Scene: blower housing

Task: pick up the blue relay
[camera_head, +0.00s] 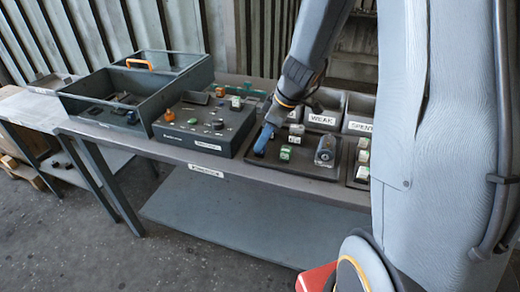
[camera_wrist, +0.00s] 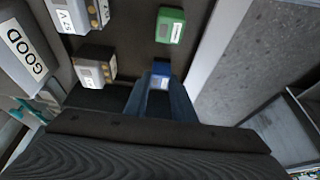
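The blue relay (camera_wrist: 161,69) shows in the wrist view between the tips of my gripper (camera_wrist: 161,78), with a pale patch on its near side. The two fingers lie close along its left and right sides with no clear gap, and they hide part of it. In the head view my gripper (camera_head: 266,134) points down at the left part of a dark tray (camera_head: 310,171). Blue shows at its tip there, but relay and fingers are hard to tell apart. I cannot tell whether the relay touches the tray.
A green relay (camera_wrist: 170,25) stands just beyond the blue one. Grey-and-white blocks (camera_wrist: 95,66) and a bin labelled GOOD (camera_wrist: 27,50) lie to the left. In the head view, a control box (camera_head: 205,125) and an open toolbox (camera_head: 120,95) stand left on the bench (camera_head: 215,160).

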